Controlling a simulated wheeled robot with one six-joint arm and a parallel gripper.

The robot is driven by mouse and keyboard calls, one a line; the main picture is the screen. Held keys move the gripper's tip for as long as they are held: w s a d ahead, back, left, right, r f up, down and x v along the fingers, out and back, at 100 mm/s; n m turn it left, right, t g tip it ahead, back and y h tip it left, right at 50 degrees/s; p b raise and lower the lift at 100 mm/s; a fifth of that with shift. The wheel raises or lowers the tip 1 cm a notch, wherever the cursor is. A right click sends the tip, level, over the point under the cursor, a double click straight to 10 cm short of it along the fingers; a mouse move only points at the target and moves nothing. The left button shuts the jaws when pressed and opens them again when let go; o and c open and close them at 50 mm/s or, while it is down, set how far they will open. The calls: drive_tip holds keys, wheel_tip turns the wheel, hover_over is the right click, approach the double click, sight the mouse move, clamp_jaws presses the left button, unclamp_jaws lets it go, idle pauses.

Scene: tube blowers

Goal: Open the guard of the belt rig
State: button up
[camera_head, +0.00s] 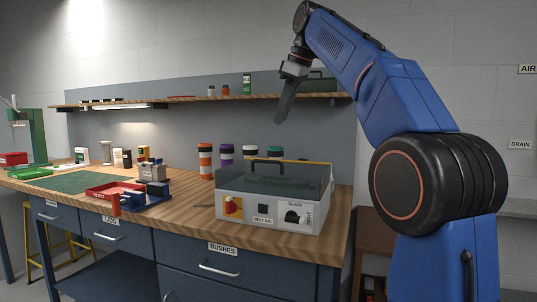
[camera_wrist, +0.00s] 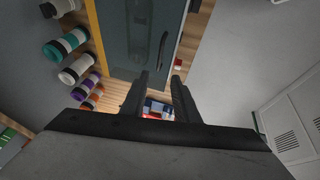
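The belt rig (camera_head: 262,218) is a pale box at the front right of the wooden bench. Its front has a red-and-yellow switch (camera_head: 233,206), a small dark panel and a black knob (camera_head: 295,216) between the words SLACK and TIGHT. The guard (camera_head: 290,180) is a smoky see-through cover, down on the box, with a dark handle (camera_head: 268,162) on it. My gripper (camera_head: 282,118) is in the air above the rig, apart from it. In the wrist view my gripper (camera_wrist: 160,82) has its fingers apart with nothing between them. The guard (camera_wrist: 128,45) and its handle (camera_wrist: 163,50) lie beyond the fingers.
Several banded bottles (camera_head: 205,160) stand behind the rig; they also show in the wrist view (camera_wrist: 65,45). A shelf (camera_head: 200,102) runs along the back, near my gripper. A red tray (camera_head: 107,190) and a blue fixture (camera_head: 150,190) are left of the rig.

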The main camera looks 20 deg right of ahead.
sight(269, 162)
drive_tip(key=x, duration=1.4)
clamp_jaws()
